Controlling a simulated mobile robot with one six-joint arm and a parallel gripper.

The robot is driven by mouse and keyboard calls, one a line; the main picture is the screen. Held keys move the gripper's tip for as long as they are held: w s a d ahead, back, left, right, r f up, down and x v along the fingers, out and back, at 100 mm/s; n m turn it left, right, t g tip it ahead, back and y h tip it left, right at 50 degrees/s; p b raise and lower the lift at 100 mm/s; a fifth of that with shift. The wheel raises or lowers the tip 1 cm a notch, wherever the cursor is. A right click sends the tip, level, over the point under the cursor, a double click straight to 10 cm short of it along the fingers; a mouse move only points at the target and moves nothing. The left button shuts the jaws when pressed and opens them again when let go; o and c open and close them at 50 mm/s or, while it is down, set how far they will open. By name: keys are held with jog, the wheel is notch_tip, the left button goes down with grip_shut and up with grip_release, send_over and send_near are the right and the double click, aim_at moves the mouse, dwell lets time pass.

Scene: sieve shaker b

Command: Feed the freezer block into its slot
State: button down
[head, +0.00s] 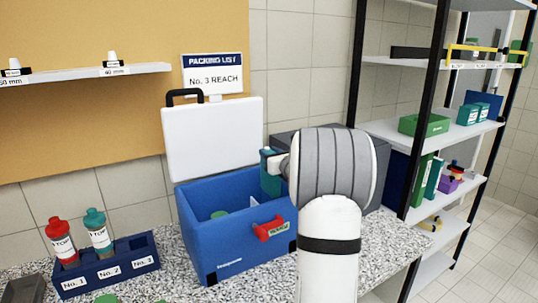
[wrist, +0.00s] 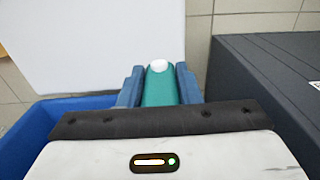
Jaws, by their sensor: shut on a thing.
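The freezer block (wrist: 158,90) is teal with a white cap and stands between the blue fingers of my gripper (wrist: 159,76) in the wrist view. My gripper is shut on it. In the head view the block (head: 270,178) is a teal piece at the right inner side of the blue cool box (head: 228,250), partly hidden by my arm. Its lower end is not clear to see, and I cannot tell whether it touches the box wall. The box's white lid (head: 212,135) stands open at the back. The slot itself is not visible.
A green item (head: 219,214) shows inside the box. A dark grey case (wrist: 262,75) stands close on the right. A dark blue rack (head: 110,268) with a red-capped bottle (head: 62,240) and a teal-capped bottle (head: 98,232) is at left. Shelves (head: 440,135) stand at right.

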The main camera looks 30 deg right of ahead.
notch_tip(320, 180, down, 4)
jog(key=b, duration=0.3)
jog(key=shift+b, duration=1.15)
dwell(1.5)
jog(key=shift+f+b, duration=1.35)
jog(key=shift+b, duration=0.1)
jog(key=c, duration=1)
grip_release()
jog(key=shift+o, duration=0.2)
jog(key=shift+s+f, duration=0.1)
jog(key=shift+f, duration=0.05)
